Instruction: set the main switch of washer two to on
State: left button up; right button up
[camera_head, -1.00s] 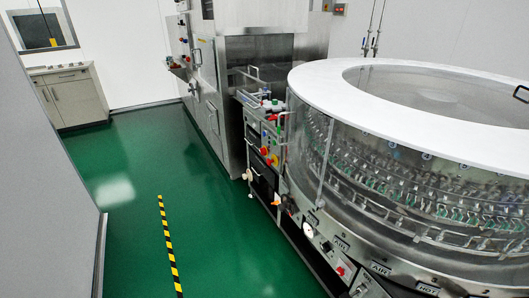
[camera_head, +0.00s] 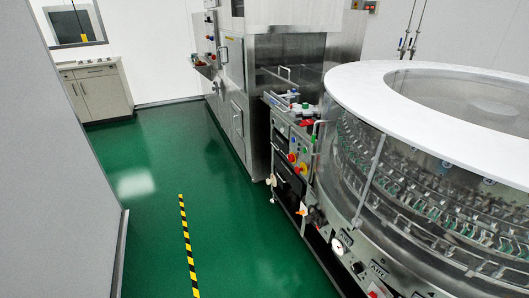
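A large round washer (camera_head: 358,100) with a white ring top and clear sides stands at the right. Which washer number it is cannot be read. Along its lower front edge are a gauge (camera_head: 337,246), labels reading AIR, and a red knob (camera_head: 374,291). A control panel (camera_head: 294,150) with blue, green, yellow and red knobs stands just left of the washer. The main switch cannot be told apart at this size. Neither of my grippers is in view.
Green floor (camera_head: 160,230) is free in the middle, with a yellow-black stripe (camera_head: 187,245) on it. A grey wall (camera_head: 60,180) bounds the left. A steel cabinet (camera_head: 290,70) stands behind the panel. A white cabinet (camera_head: 98,92) stands at the back left.

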aim_at(290, 156)
jog(key=i+j+u, duration=0.3)
jog(key=i, duration=0.3)
jog(key=i+j+u, duration=0.25)
jog(key=i, duration=0.4)
jog(key=i+u, duration=0.3)
jog(key=i, duration=0.35)
jog(key=i+z, duration=0.45)
jog(key=i+j+z, duration=0.25)
jog(key=z, duration=0.2)
jog(key=i+j+z, duration=0.65)
jog(key=z, duration=0.2)
jog(key=k+j, duration=0.05)
jog(key=j, duration=0.05)
